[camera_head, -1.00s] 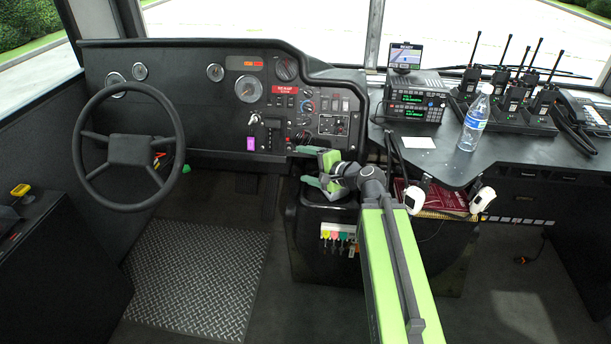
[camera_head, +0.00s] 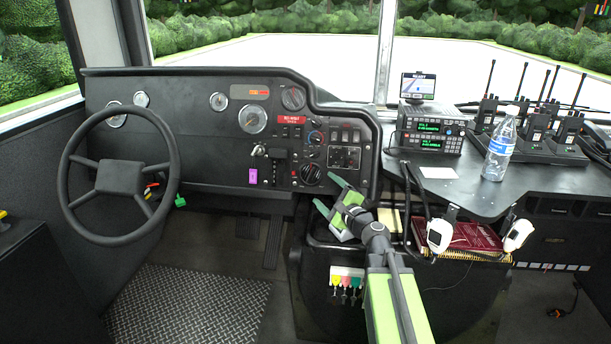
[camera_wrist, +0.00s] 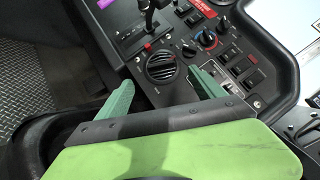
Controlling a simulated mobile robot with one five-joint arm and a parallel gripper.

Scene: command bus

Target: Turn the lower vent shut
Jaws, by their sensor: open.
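The lower vent (camera_head: 311,174) is a round black slatted vent low on the dash panel. It shows whole in the wrist view (camera_wrist: 160,66), its slats running across. A similar round vent (camera_head: 292,98) sits higher on the panel. My gripper (camera_head: 327,192) is open and empty, just below and right of the lower vent in the head view. In the wrist view its two green fingers (camera_wrist: 163,82) stand on either side below the vent, pointing at the panel. I see no contact with the vent; the exact gap is unclear.
A gear lever (camera_wrist: 147,14) stands left above the vent. Knobs and rocker switches (camera_wrist: 231,54) lie to its right. Below is a black bin with coloured key tags (camera_head: 346,280). Handheld microphones (camera_head: 440,235) and a red book (camera_head: 470,237) are to the right.

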